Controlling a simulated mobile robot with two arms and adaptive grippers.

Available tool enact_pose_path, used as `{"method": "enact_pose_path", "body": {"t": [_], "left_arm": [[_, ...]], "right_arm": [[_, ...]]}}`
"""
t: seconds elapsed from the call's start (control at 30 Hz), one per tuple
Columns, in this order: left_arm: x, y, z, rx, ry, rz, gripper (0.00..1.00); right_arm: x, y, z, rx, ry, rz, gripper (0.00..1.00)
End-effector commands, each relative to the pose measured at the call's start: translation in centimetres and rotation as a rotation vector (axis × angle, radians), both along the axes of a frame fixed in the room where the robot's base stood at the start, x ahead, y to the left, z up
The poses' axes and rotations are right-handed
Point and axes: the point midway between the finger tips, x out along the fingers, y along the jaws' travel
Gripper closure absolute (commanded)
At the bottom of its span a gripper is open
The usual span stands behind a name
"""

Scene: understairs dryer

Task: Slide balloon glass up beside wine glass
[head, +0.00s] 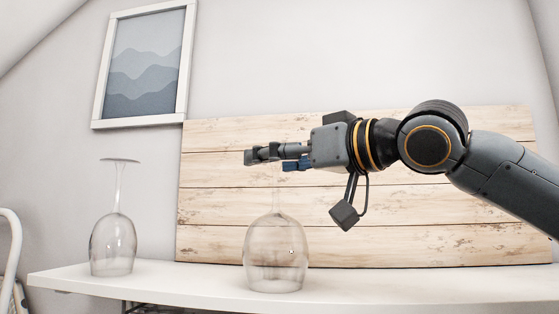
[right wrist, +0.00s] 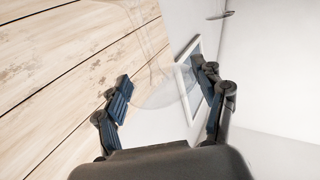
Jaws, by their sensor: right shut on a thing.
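The balloon glass (head: 275,258) stands upside down on the white shelf, its wide bowl rim down and its stem pointing up. My right gripper (head: 268,160) is shut on it near the upper end of the stem; the fingers hide much of that end. In the right wrist view the glass's clear foot (right wrist: 165,92) shows faintly between the two blue-padded fingers (right wrist: 160,77). The wine glass (head: 113,245) stands upside down farther left on the shelf, its flat foot on top. A wide gap separates the two glasses. My left gripper is not in view.
The white shelf (head: 190,280) is clear between the glasses. A pale wooden plank panel (head: 215,215) stands behind the balloon glass. A framed wave picture (head: 145,65) hangs on the wall above. A white curved rail (head: 12,250) is at the far left edge.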

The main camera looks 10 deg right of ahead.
Motion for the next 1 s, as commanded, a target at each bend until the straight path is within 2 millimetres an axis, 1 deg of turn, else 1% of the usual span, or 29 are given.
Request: {"method": "enact_pose_path", "body": {"t": [0.7,1.0], "left_arm": [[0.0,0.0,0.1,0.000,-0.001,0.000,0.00],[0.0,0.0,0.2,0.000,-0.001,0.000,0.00]], "right_arm": [[1.1,4.0,-0.1,-0.002,0.001,0.000,0.70],[1.4,4.8,-0.1,-0.001,0.001,0.000,0.70]]}}
